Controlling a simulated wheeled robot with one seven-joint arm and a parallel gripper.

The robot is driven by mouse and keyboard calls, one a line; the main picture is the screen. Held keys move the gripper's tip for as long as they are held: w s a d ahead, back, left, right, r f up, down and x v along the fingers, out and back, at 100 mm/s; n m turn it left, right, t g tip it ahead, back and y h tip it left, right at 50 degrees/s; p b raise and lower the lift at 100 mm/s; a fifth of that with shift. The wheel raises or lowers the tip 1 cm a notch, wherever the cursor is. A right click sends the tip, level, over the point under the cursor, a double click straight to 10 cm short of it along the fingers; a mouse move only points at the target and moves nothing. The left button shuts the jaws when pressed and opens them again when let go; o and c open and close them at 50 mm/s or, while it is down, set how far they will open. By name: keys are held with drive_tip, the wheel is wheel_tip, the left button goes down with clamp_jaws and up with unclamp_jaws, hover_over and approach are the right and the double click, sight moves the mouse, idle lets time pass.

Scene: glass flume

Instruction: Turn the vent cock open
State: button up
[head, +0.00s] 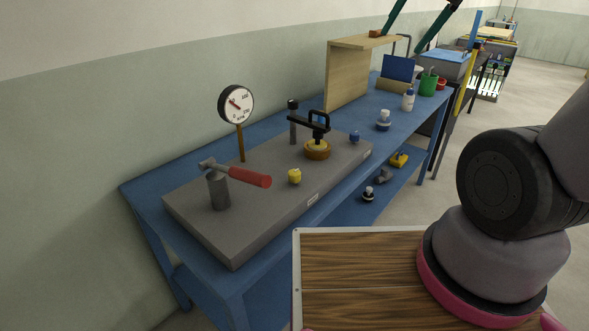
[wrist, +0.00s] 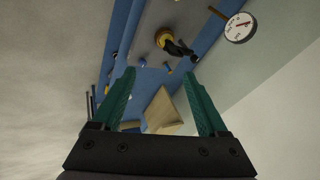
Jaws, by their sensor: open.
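A lever with a red handle (head: 250,177) sits on a short grey post (head: 218,190) at the near left of a grey plate (head: 200,228). It looks like a cock, but no label shows that it is the vent cock. The handle points right across the plate. My gripper (head: 402,42) shows at the top of the head view, its teal fingers apart, high over the far part of the bench and well away from the lever. In the wrist view my gripper (wrist: 159,73) is open and empty. The lever is not clear in the wrist view.
The plate also carries a dial gauge (head: 236,104), a yellow knob (head: 294,176), a blue knob (head: 354,137) and a brass pot (head: 317,151) under a black clamp (head: 308,124). A wooden shelf (head: 347,80) stands behind on the blue bench (head: 146,192). Bottles and a green cup (head: 428,85) stand farther right.

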drive_tip(key=w+a+f+g, duration=0.3)
drive_tip(key=w+a+f, duration=0.5)
drive_tip(key=a+f, duration=0.1)
drive_tip(key=m+g+h, duration=0.1)
drive_tip(key=g+h, duration=0.1)
drive_tip(key=h, duration=0.1)
approach(295, 172)
wheel_tip(295, 172, down, 9)
drive_tip(key=shift+w+r, duration=0.15)
clamp_jaws()
